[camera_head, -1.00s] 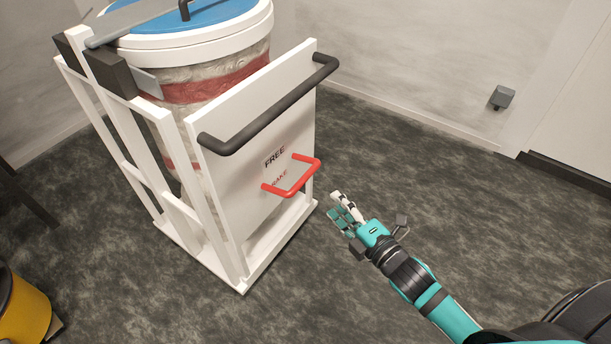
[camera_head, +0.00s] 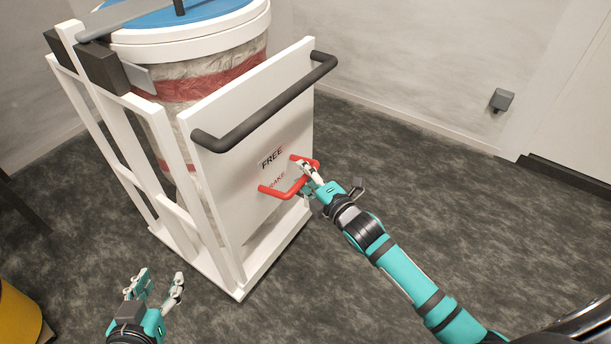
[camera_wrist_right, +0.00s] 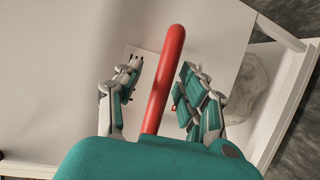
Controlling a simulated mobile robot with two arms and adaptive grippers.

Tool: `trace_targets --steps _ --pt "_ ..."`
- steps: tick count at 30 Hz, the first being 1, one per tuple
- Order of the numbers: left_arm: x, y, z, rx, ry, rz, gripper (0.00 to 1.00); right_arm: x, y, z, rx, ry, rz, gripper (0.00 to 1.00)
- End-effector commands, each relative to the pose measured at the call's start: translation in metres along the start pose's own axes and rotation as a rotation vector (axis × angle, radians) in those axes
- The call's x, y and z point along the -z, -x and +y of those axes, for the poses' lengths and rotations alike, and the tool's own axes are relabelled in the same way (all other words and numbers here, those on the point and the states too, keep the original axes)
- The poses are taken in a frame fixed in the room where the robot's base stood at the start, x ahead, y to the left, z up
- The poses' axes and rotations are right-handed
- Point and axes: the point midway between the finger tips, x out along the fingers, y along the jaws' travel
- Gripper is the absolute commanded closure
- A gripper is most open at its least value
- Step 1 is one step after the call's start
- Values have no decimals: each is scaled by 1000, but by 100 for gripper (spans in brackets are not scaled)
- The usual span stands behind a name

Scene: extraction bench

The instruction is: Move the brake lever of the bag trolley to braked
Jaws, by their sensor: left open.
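The bag trolley (camera_head: 222,186) is white, with a black push bar (camera_head: 265,105) on its panel. Below that bar is the red U-shaped brake lever (camera_head: 273,191), standing out from the panel under the word FREE; a second word, partly hidden, reads "RAKE". My right gripper (camera_head: 305,176) is at the lever and covers part of it. In the right wrist view the red lever bar (camera_wrist_right: 166,80) runs between the two spread fingers of the right gripper (camera_wrist_right: 158,82), with gaps visible on both sides. My left gripper (camera_head: 157,284) is open and empty, low in front of the trolley.
A bag-lined drum with a white rim and blue lid (camera_head: 160,15) stands in the trolley. A yellow object (camera_head: 18,318) is at the lower left edge. A grey box (camera_head: 502,100) is on the wall. The dark floor (camera_head: 440,210) to the right is clear.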

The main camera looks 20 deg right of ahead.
Motion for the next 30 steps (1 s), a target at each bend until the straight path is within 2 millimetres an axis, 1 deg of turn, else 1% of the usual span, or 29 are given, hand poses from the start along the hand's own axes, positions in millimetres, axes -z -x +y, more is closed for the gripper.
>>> trace_targets --steps 4,5,12,14,30 --pt "0 0 0 0 0 -1 54 0 0 0 0 -1 0 60" --pt "0 0 0 0 0 -1 54 0 0 0 0 -1 0 63" --pt "0 0 0 0 0 -2 54 0 0 0 -1 -1 0 94" --pt "0 0 0 0 0 -2 54 0 0 0 -1 -1 0 100" --pt "0 -1 0 -1 1 5 54 0 0 1 -10 0 0 100"
